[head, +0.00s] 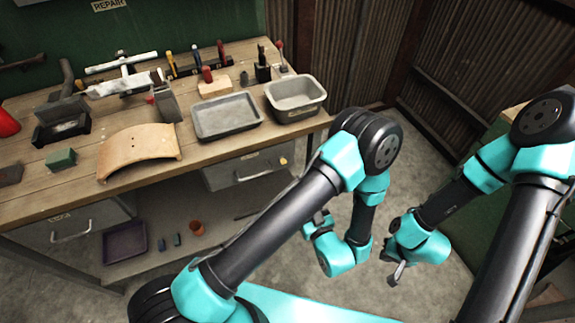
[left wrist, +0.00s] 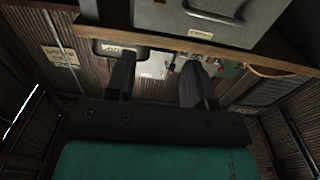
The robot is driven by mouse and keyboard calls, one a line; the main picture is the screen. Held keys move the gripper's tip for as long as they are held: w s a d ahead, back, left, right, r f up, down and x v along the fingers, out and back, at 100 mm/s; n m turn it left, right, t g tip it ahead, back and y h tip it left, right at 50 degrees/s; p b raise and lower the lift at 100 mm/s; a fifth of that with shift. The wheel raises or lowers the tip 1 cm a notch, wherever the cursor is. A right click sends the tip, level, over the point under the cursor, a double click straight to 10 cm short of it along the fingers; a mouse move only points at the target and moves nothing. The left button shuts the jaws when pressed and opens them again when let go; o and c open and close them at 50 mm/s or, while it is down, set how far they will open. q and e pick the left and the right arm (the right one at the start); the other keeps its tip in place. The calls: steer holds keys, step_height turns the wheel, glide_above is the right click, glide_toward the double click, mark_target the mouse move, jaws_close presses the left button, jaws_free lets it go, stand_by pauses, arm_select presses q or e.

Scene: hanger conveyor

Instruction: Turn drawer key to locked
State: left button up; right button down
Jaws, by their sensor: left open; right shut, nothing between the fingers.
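A grey drawer (head: 243,171) sits under the right end of the workbench, with a bar handle on its front. A small yellowish piece (head: 283,161), which looks like the key, sticks out near its right edge; its turn angle is too small to tell. My left gripper (left wrist: 157,65) is open and empty in the left wrist view, where the picture looks upside down. A grey drawer front (left wrist: 225,14) with a handle shows there, apart from the fingers; no key is clear. My right gripper (head: 398,272) is shut and empty, low at the right, away from the bench.
The wooden bench top (head: 225,150) carries a grey tray (head: 226,133), a grey tub (head: 296,113), a curved wooden piece (head: 139,153) and several tools. A lower shelf holds a purple tray (head: 125,243) and an orange pot (head: 197,228).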

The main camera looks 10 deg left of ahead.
mark_target(283, 161)
arm_select(q)
steer(key=x, duration=1.7)
steer(key=shift+w+a, duration=0.1)
steer(key=shift+a, duration=0.05)
steer(key=shift+c, duration=0.2)
jaws_close()
